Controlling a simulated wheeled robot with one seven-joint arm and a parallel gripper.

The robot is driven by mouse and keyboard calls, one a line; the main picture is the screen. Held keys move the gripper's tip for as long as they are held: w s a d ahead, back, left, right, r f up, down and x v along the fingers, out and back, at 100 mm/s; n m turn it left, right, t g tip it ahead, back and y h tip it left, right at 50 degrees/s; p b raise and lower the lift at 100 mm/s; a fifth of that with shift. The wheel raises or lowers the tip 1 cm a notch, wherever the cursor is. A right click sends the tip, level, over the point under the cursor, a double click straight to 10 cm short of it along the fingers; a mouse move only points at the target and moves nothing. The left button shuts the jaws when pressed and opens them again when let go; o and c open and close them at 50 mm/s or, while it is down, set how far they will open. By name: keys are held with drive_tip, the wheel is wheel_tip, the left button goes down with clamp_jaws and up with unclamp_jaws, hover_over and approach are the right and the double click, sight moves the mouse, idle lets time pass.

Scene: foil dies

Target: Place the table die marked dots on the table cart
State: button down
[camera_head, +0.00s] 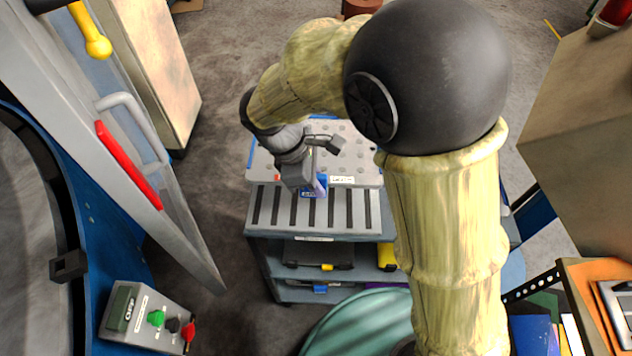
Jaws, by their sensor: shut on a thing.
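My gripper (308,183) is shut on a small blue block (319,188) with a pale marking, too small to read. I cannot tell whether the marking is dots. The grey cart (258,236) stands below my arm in the middle of the view. Its front top has dark parallel slots, and a light grey plate with round dimples (350,155) lies behind them. The block shows near the plate's front edge, over the slots; I cannot tell whether it touches the cart. My gripper hides part of the block, and my arm covers the cart's right side.
A grey control box (150,318) with green, black and red buttons is at bottom left, by a blue machine with a red-striped handle (128,165). A rack with an orange tray (590,300) is at lower right. The cart's lower shelves hold dark and yellow items.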

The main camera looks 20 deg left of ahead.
drive_tip(key=shift+f, duration=3.2)
drive_tip(key=shift+f, duration=1.85)
drive_tip(key=c, duration=1.4)
unclamp_jaws()
